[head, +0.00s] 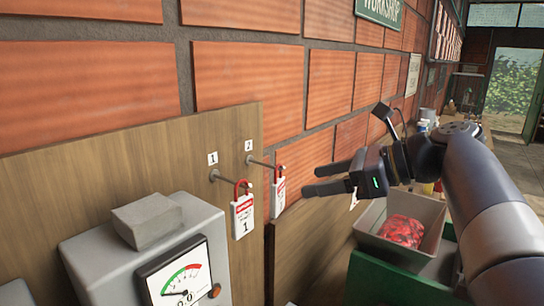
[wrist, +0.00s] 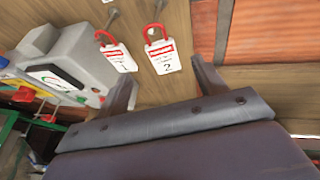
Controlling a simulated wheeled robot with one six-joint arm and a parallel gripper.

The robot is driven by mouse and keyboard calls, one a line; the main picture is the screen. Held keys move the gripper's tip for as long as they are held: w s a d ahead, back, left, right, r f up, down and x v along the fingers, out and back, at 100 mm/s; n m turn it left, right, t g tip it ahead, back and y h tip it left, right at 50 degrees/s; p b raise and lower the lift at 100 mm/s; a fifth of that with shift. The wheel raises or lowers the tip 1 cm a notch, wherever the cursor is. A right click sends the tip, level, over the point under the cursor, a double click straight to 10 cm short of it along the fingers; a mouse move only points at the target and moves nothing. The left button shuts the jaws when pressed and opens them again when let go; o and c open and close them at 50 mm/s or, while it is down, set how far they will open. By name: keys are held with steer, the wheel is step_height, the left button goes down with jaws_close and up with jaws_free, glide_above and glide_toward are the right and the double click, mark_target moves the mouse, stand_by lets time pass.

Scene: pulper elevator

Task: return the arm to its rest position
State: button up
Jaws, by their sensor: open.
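My gripper (head: 322,180) is open and empty, its two fingers pointing left toward the wooden board in the head view. In the wrist view my gripper (wrist: 165,85) shows its two fingers spread apart. A padlock tag marked 2 (head: 279,195) hangs on the hook under label 2, a little left of my fingertips and apart from them. It also shows in the wrist view (wrist: 163,57), seen between the fingers. A padlock tag marked 1 (head: 243,216) hangs on the hook under label 1. It shows in the wrist view (wrist: 119,57) too.
A grey gauge box (head: 110,250) with a grey block (head: 155,220) on top stands at lower left. A grey bin (head: 432,215) with red contents sits below my arm on a green cabinet (head: 375,278). The brick wall (head: 330,85) runs along the left. The floor at far right is clear.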

mark_target(281, 184)
steer(key=x, duration=0.3)
steer(key=p+x, duration=0.1)
steer(key=x, duration=0.6)
steer(key=shift+w+a+r, duration=0.15)
steer(key=shift+w+a, duration=0.05)
steer(key=shift+w, duration=0.2)
steer(key=shift+s+d+r, duration=0.35)
steer(key=shift+s+d, duration=0.05)
steer(key=shift+d, duration=0.15)
